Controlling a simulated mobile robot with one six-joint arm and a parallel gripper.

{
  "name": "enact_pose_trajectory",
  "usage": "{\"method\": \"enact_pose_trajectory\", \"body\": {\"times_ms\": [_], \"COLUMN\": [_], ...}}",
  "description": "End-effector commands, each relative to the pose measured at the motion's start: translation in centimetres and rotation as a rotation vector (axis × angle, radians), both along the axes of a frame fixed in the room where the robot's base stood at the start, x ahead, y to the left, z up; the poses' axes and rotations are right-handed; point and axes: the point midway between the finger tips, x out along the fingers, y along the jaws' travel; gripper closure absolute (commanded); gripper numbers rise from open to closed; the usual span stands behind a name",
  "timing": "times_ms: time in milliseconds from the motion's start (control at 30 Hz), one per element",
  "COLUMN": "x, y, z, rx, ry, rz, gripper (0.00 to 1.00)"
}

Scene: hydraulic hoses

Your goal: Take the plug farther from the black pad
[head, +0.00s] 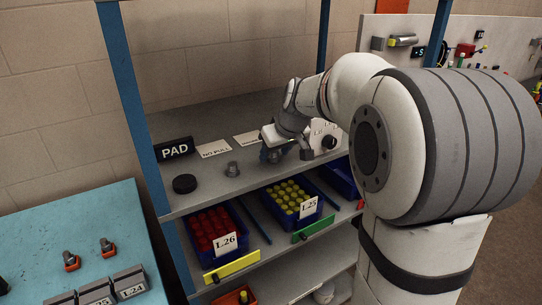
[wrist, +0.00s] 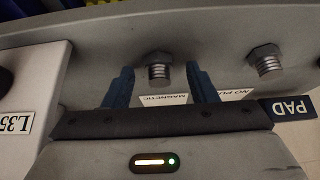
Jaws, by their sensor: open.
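The black pad (head: 185,183) is a round dark disc at the left of the upper shelf, in front of the PAD sign (head: 175,149). The plug nearer the pad (head: 232,169) is a grey metal hex-headed piece; it is also at the right in the wrist view (wrist: 267,62). The plug farther from the pad (wrist: 159,70) has a hex head and threaded end. In the wrist view it appears between the two blue fingers of my open gripper (wrist: 160,79), with gaps at both sides. In the head view my gripper (head: 274,154) hides most or all of this plug.
A white box (head: 325,137) marked L35 stands right of my gripper. NO PULL (head: 215,149) and MAGNETIC (wrist: 164,99) labels are on the shelf. Bins of red (head: 212,230) and yellow (head: 288,196) parts sit below. A teal table (head: 70,225) is at left.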

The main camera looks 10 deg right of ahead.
Motion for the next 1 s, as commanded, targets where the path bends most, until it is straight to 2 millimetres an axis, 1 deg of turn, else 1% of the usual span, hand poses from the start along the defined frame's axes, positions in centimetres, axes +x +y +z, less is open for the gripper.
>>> {"method": "enact_pose_trajectory", "body": {"times_ms": [67,633,867,933,1000], "x": [0.0,0.0,0.0,0.0,0.1], "y": [0.0,-0.1,-0.1,-0.1,-0.1], "z": [0.0,0.0,0.1,0.5,1.3], "rx": [0.000,0.000,0.000,0.000,0.000], "ry": [0.000,0.000,-0.001,-0.002,-0.005], "rz": [0.000,-0.001,-0.001,-0.001,-0.001], "gripper": [0.50,0.96,0.97,0.97,0.97]}}
